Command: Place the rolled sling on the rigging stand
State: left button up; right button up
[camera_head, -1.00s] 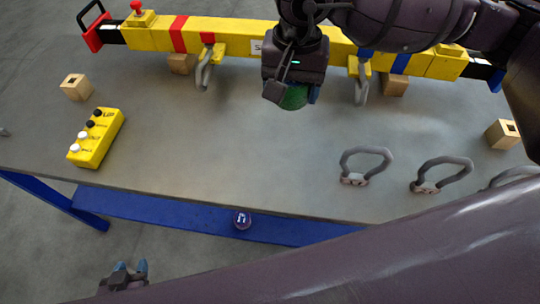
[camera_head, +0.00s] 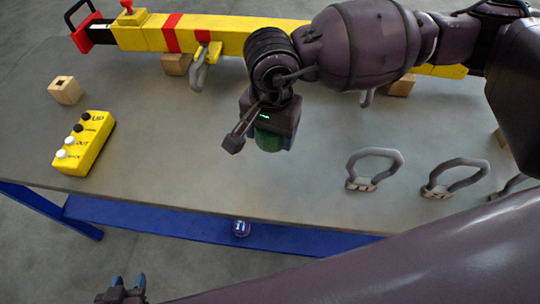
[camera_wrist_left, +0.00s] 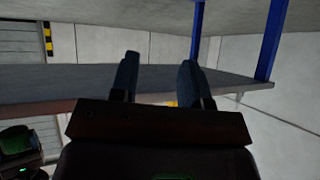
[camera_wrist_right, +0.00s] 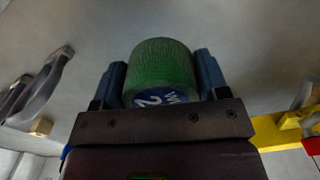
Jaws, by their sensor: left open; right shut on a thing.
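A green rolled sling (camera_head: 268,140) with a blue "W 2" label is held in my right gripper, above the grey tabletop. The right wrist view shows the sling (camera_wrist_right: 162,66) between the two fingers of my right gripper (camera_wrist_right: 163,72), with both fingers against it. My left gripper (camera_head: 126,286) is open and empty, low and in front of the table; its two separate fingers (camera_wrist_left: 158,75) show in the left wrist view. I cannot pick out a separate rigging stand; the grey table (camera_head: 230,185) on a blue frame may be it.
A yellow spreader beam (camera_head: 140,37) lies on wooden blocks at the back. A yellow button box (camera_head: 84,142) is at left. Grey shackles (camera_head: 374,168) lie at right. The tabletop's middle is clear.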

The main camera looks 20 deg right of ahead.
aim_at(271, 166)
notch_tip(271, 166, down, 3)
jog(key=shift+r, duration=0.1)
jog(key=shift+f, duration=0.4)
notch_tip(271, 166, down, 5)
jog(key=shift+f+b, duration=0.2)
jog(key=shift+b, duration=0.5)
jog(key=shift+f, duration=0.15)
jog(key=o, duration=1)
jog(key=shift+f, duration=0.1)
jog(key=shift+o, duration=0.6)
notch_tip(271, 166, up, 11)
jog(key=shift+r+p, duration=0.2)
jog(key=shift+p, duration=0.75)
jog(key=shift+r, duration=0.5)
